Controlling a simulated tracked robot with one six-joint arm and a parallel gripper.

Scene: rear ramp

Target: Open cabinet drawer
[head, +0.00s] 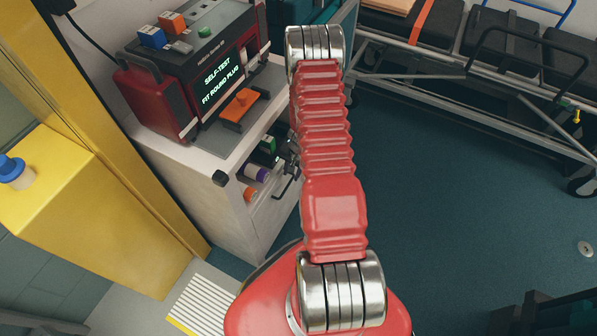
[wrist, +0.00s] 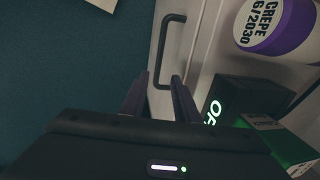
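The pale cabinet (head: 226,205) stands left of my arm in the head view, with an open shelf bay in its side. A dark bar handle (head: 286,187) shows there, partly covered by my arm. In the wrist view the same dark handle (wrist: 167,45) is on a pale drawer front (wrist: 190,57). My gripper (wrist: 160,78) is open, its two dark fingers apart. The handle's lower end appears between the fingertips; I cannot tell whether they touch it. In the head view the gripper is mostly hidden behind my arm.
A red and dark device (head: 205,75) stands on the cabinet top. A purple-banded roll (wrist: 277,25) and a green box (wrist: 275,140) sit close to the right of the handle. A wheeled stretcher (head: 470,75) stands at the upper right.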

